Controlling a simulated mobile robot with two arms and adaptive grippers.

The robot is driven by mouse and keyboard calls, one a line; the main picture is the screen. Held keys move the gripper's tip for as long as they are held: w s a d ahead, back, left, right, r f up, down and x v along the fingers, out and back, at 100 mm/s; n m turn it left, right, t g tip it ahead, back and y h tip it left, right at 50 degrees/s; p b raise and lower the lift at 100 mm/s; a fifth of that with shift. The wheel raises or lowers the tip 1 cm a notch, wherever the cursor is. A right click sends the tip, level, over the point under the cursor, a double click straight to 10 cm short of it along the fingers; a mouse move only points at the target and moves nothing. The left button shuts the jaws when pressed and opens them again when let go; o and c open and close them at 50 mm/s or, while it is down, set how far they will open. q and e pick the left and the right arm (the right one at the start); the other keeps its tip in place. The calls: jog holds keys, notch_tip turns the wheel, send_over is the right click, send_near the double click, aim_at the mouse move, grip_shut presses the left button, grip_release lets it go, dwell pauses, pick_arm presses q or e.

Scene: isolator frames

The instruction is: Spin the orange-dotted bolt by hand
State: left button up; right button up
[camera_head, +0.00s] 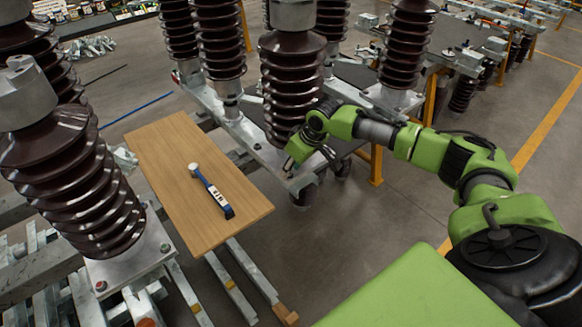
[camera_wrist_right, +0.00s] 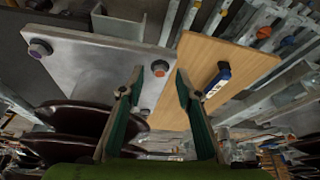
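A bolt with an orange-red dot (camera_wrist_right: 160,69) sits at the edge of a grey metal plate (camera_wrist_right: 95,62) in the right wrist view. It shows between the two fingertips of my right gripper (camera_wrist_right: 159,78), with a gap on each side. The fingers are open and hold nothing; how far the tips are from the bolt is unclear. In the head view my right gripper (camera_head: 291,163) is at the base plate end of the middle isolator (camera_head: 291,85). The bolt there is too small to tell apart. My left gripper is not in view.
A wooden board (camera_head: 160,150) carries a blue and white wrench (camera_head: 212,190). Another bolt (camera_wrist_right: 40,48) sits at the far corner of the plate, and one more (camera_wrist_right: 145,112) nearer the isolator. A brown ribbed isolator (camera_head: 75,190) stands at the left on its own plate.

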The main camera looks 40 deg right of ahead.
jog(key=shift+w+f, duration=0.1)
jog(key=shift+f, duration=0.25)
grip_shut()
jog(key=shift+a+r+m+p, duration=0.1)
jog(key=shift+r+m+p, duration=0.1)
jog(key=shift+m+p, duration=0.5)
jog(key=m+p, duration=0.1)
jog(key=p, duration=0.1)
jog(key=m+h+p, duration=0.1)
jog(key=m+p, duration=0.1)
jog(key=p, duration=0.1)
jog(key=m+h+p, duration=0.1)
jog(key=m+p, duration=0.1)
jog(key=shift+a+p, duration=0.3)
jog(key=m+h+p, duration=0.1)
jog(key=m+p, duration=0.1)
jog(key=shift+a+m, duration=0.1)
jog(key=shift+m, duration=0.3)
jog(key=shift+w+f+m+g+h+p, duration=0.1)
jog(key=shift+m+g+h+p, duration=0.25)
jog(key=shift+m, duration=0.5)
jog(key=shift+w+f+m+g+h+p, duration=0.1)
jog(key=shift+m+g+h+p, duration=0.25)
jog(key=shift+m, duration=0.5)
